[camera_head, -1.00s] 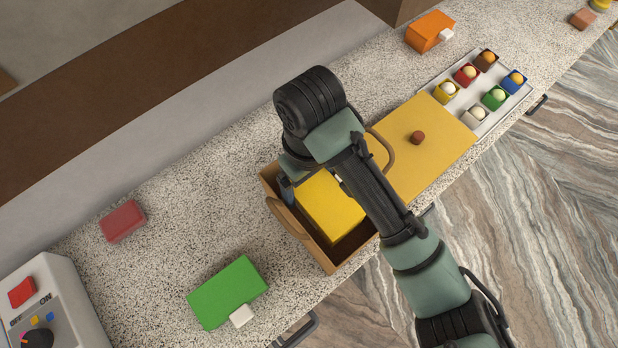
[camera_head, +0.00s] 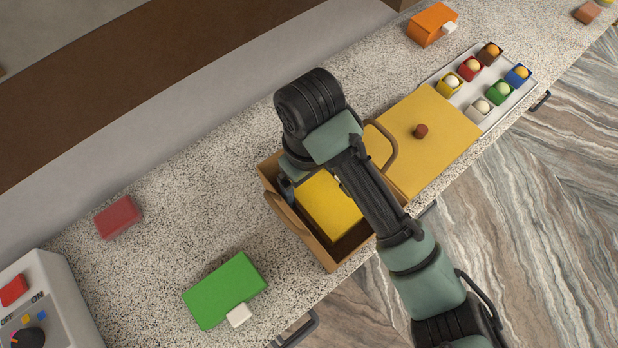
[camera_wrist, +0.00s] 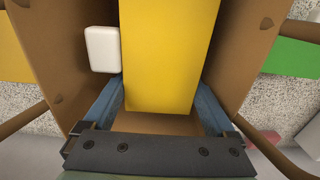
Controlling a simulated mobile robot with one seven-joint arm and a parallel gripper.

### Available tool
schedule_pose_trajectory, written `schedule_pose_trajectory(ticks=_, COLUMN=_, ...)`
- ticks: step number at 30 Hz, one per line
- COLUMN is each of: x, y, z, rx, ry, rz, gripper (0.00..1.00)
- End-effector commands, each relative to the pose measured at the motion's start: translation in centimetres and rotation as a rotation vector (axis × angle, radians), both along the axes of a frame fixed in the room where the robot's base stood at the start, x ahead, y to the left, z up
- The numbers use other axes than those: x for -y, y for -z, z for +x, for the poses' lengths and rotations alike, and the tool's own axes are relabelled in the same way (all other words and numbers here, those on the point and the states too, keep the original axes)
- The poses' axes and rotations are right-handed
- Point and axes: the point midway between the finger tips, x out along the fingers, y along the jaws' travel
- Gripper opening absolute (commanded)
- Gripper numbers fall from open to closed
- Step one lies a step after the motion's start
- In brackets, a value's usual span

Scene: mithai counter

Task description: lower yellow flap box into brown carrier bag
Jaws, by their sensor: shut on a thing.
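The yellow flap box (camera_head: 330,205) is inside the open brown carrier bag (camera_head: 328,262), below the rim at least in part. It also shows in the wrist view (camera_wrist: 170,60), with a white tab (camera_wrist: 103,49) on its left side. My gripper (camera_wrist: 160,100) has one blue finger on each side of the yellow box and is shut on it, between the bag's walls (camera_wrist: 245,50). In the head view my arm covers the gripper and part of the box. Whether the box touches the bag's floor cannot be seen.
A yellow board with a brown knob (camera_head: 421,131) lies right of the bag, beside a tray of small coloured cups (camera_head: 480,85). A green box (camera_head: 225,290), a red block (camera_head: 118,218) and a switch unit (camera_head: 40,310) are left. An orange box (camera_head: 432,24) stands at the back.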

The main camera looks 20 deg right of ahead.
Motion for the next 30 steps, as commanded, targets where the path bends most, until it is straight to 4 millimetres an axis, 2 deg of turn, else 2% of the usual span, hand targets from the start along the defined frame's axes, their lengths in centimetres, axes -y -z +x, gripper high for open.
schedule_pose_trajectory(ticks=3, x=0.0, y=0.5, z=0.0, rx=0.000, ry=0.001, rz=0.000, gripper=0.28)
schedule_pose_trajectory(ticks=17, x=0.0, y=0.7, z=0.0, rx=0.000, ry=0.001, rz=0.000, gripper=0.28)
schedule_pose_trajectory(ticks=30, x=0.0, y=2.8, z=0.0, rx=0.000, ry=0.001, rz=0.000, gripper=0.28)
